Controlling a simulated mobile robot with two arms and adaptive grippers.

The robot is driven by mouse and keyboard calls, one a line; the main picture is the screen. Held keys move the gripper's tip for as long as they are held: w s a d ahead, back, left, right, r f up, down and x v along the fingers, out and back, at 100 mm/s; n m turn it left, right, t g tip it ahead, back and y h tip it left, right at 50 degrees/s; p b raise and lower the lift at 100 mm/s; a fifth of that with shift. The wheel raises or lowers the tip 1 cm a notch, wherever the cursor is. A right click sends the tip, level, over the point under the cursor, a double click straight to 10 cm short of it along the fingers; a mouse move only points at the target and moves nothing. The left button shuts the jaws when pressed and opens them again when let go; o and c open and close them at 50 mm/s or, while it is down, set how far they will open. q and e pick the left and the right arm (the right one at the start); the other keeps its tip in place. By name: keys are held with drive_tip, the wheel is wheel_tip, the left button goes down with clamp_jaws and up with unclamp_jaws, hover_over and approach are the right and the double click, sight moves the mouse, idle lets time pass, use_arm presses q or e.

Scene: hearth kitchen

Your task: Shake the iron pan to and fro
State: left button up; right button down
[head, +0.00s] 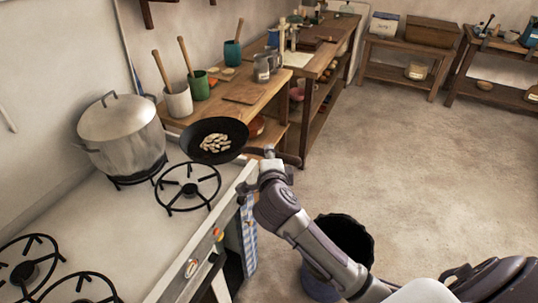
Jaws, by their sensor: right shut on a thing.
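The black iron pan (233,131) is at the back right of the stove, close to the wooden counter, with several pale pieces of food (216,143) in it. Its handle points right, toward my right gripper (272,160). My right gripper is shut on the handle near the stove's right edge; the fingers partly hide the grip. My left gripper is not in view.
A large lidded metal pot (122,135) stands left of the pan. An empty burner (188,187) lies in front. Utensil pots (178,101) and metal mugs (262,69) crowd the wooden counter behind. A dark bin (345,236) stands below my right arm.

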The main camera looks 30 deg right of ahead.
sight(256, 153)
drive_tip(key=shift+w+r, duration=0.2)
drive_tip(key=shift+w, duration=0.55)
drive_tip(key=shift+w+r, duration=0.15)
drive_tip(key=shift+w, duration=0.6)
drive_tip(key=shift+s+f, duration=0.15)
drive_tip(key=shift+s, duration=0.55)
drive_tip(key=shift+s+f, duration=0.15)
drive_tip(key=shift+s, duration=0.55)
drive_tip(key=shift+s+r, duration=0.15)
drive_tip(key=shift+r, duration=0.1)
drive_tip(key=shift+a+f, duration=0.1)
drive_tip(key=shift+f, duration=0.05)
drive_tip(key=a, duration=0.3)
drive_tip(key=shift+a, duration=0.25)
drive_tip(key=d, duration=0.3)
drive_tip(key=shift+d, duration=0.4)
drive_tip(key=a, duration=0.2)
drive_tip(key=shift+a, duration=0.3)
drive_tip(key=d, duration=0.2)
drive_tip(key=shift+d, duration=0.35)
drive_tip(key=shift+a, duration=0.15)
